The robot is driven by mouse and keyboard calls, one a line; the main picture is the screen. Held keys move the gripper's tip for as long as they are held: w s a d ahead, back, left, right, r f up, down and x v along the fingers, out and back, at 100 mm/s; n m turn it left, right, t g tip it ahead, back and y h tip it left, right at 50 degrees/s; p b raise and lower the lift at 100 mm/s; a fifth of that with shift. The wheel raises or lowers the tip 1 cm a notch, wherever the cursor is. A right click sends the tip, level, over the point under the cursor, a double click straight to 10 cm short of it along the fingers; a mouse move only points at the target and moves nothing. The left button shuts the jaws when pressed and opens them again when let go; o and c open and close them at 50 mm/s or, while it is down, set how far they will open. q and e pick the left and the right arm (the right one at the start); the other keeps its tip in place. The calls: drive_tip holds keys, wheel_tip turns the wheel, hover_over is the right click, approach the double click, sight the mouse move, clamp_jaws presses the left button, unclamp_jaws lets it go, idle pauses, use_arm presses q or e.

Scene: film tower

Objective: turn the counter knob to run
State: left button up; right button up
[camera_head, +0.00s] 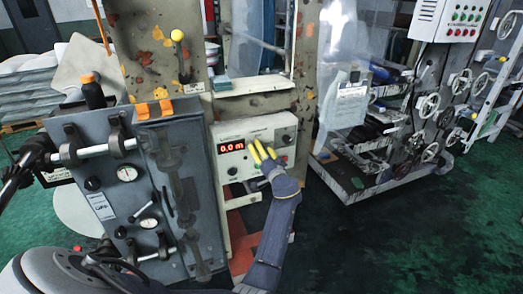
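The counter panel (226,134) is a pale box with a red lit display (232,147) that reads about 0.0 m. Small dark knobs sit on its face, one at the upper right (287,139) and one at the lower left (232,171). Their labels are too small to read. My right gripper (260,149) has yellow fingertips in front of the right half of the panel. The fingers look slightly apart with nothing visible between them. They hide part of the panel, and I cannot tell whether they touch a knob. My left gripper does not show clearly.
A grey cabinet (101,206) with gauges and a clamp bar stands close on the left. A rack with several handwheels (429,105) stands at right. The green floor (420,235) at lower right is clear.

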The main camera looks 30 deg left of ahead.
sight(261, 127)
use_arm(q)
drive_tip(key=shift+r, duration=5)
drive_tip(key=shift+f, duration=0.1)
